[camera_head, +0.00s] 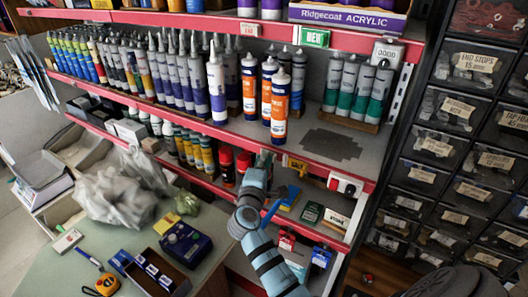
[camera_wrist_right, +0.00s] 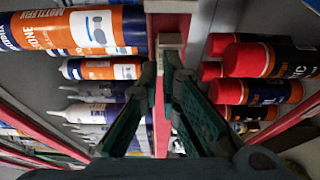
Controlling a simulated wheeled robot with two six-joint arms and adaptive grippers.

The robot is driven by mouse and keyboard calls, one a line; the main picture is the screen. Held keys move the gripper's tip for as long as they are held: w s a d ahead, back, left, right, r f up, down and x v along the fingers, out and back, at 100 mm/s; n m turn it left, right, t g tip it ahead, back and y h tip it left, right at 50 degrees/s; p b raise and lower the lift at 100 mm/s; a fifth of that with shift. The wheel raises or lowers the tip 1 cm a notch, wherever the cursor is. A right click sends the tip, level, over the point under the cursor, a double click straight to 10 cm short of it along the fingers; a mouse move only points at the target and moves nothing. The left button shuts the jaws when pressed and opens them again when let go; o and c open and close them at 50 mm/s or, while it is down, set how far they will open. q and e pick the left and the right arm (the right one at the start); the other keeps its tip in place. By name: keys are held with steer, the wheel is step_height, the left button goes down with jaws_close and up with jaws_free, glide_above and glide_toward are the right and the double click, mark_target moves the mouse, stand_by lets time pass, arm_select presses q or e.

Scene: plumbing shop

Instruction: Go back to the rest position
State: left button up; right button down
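My right arm comes up from the bottom of the head view. My right gripper (camera_head: 264,163) is at the shelf's red front edge, below the orange-and-white tubes (camera_head: 279,106). In the right wrist view the two dark green fingers of my right gripper (camera_wrist_right: 161,68) converge with a narrow gap between their tips. The red shelf edge shows through this gap, and I see nothing held. A small beige block (camera_wrist_right: 171,41) is just beyond the tips; I cannot tell whether it touches them. My left gripper is not in the head view.
Red-capped tubes (camera_wrist_right: 250,91) stand close beside the right fingers, on the lower shelf. More tubes (camera_head: 217,90) fill the upper shelf. A counter (camera_head: 50,275) with a tape measure (camera_head: 107,285) and small boxes is at lower left. A drawer rack (camera_head: 437,148) stands at right.

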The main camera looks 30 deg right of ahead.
step_height(320, 180, up, 9)
steer(key=s+a+f+m+g+y, duration=0.1)
steer(key=s+f+m+g+y, duration=0.15)
steer(key=s+f, duration=0.6)
steer(key=s+a+f+m+g+y, duration=0.15)
steer(key=s+f+y, duration=0.35)
steer(key=f, duration=0.7)
steer(key=s+a+f+m+g+y, duration=0.1)
steer(key=s+a+f+g, duration=0.15)
steer(key=s, duration=0.45)
steer(key=s+a+f+m+g+y, duration=0.1)
steer(key=s+a+f+m+y, duration=0.2)
steer(key=s, duration=0.4)
steer(key=s+a+f+g, duration=0.2)
steer(key=s+a+f, duration=0.15)
steer(key=s, duration=0.35)
step_height(320, 180, down, 20)
steer(key=s+d, duration=0.2)
steer(key=d, duration=0.1)
steer(key=s+f+g+b, duration=0.1)
steer(key=s+f+g, duration=0.1)
steer(key=s+f, duration=0.9)
steer(key=s, duration=0.2)
steer(key=shift+s+f+m, duration=0.3)
steer(key=shift+s+f, duration=0.05)
